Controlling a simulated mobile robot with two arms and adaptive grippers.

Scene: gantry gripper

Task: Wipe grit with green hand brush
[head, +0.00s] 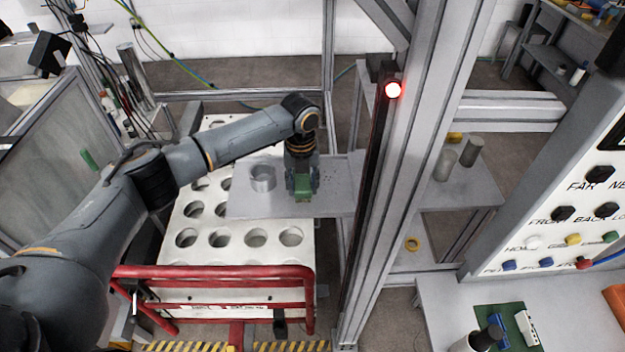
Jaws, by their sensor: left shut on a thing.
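My left gripper (302,176) reaches in from the left and points down over a grey metal plate (250,205). It is shut on the green hand brush (303,188), whose green body shows between the fingers. The brush is at or just above the plate; I cannot tell whether its bristles touch. Small dark specks of grit (331,183) lie on the plate to the right of the brush. Any grit under the brush and gripper is hidden. My right gripper is not in view.
A metal cylinder (262,178) stands on the plate left of the brush. A white block with round holes (205,255) and a red rail (215,272) are below. A grey upright post (415,150) stands to the right, beside a control panel with buttons (575,210).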

